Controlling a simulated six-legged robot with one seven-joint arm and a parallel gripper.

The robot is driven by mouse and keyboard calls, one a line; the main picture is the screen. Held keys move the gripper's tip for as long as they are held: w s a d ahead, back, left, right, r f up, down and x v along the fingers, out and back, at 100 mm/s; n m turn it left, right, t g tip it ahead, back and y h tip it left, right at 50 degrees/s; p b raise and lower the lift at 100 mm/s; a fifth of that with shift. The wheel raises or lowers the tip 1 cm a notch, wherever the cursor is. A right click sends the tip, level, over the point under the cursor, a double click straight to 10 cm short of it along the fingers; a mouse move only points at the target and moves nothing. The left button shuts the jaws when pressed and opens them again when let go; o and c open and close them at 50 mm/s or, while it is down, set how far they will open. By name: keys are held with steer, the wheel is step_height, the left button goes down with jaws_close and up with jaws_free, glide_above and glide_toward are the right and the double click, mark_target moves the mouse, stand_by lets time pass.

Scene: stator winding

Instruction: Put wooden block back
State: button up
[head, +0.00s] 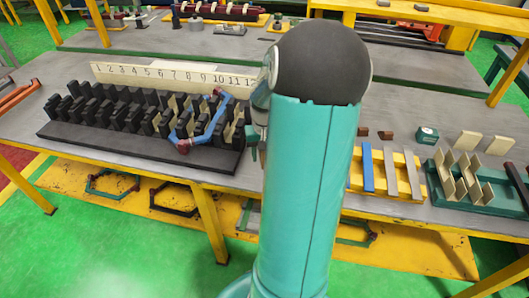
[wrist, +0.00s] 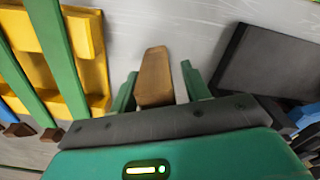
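In the wrist view a brown wooden block (wrist: 154,76) with a tapered end lies between the two green fingers of my gripper (wrist: 160,88). The fingers are apart, and a gap shows between the block and the right finger. The left finger is close beside the block; I cannot tell if it touches. In the head view my arm hides the block and most of my gripper; only a green finger part (head: 252,142) shows at the arm's left edge, by the black stator's right end. Two small brown blocks (head: 386,135) sit behind the yellow rack.
The black slotted stator (head: 90,137) carries a blue coil (head: 202,138), with a numbered board (head: 150,74) behind it. A yellow rack (head: 412,184) with coloured strips and a green tray (head: 478,200) with upright plates stand at right. Grey tabletop is bare around the block.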

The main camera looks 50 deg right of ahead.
step_height(320, 180, up, 12)
steer(key=shift+r, duration=0.15)
steer(key=w+a+r+n+t+h, duration=0.1)
steer(key=w+a+r+n, duration=0.15)
steer(key=a, duration=0.75)
steer(key=w+a+r+n+t+h, duration=0.15)
steer(key=a+r, duration=0.25)
steer(key=a, duration=0.6)
steer(key=s+a+n+t+y, duration=0.1)
steer(key=s+a+n, duration=0.1)
steer(key=a, duration=0.6)
steer(key=s+a+n+t+y, duration=0.1)
steer(key=s+a, duration=0.3)
steer(key=a, duration=0.4)
steer(key=shift+s+r+n+t, duration=0.4)
steer(key=shift+n+t, duration=0.15)
steer(key=shift+n, duration=0.35)
steer(key=shift+y, duration=0.25)
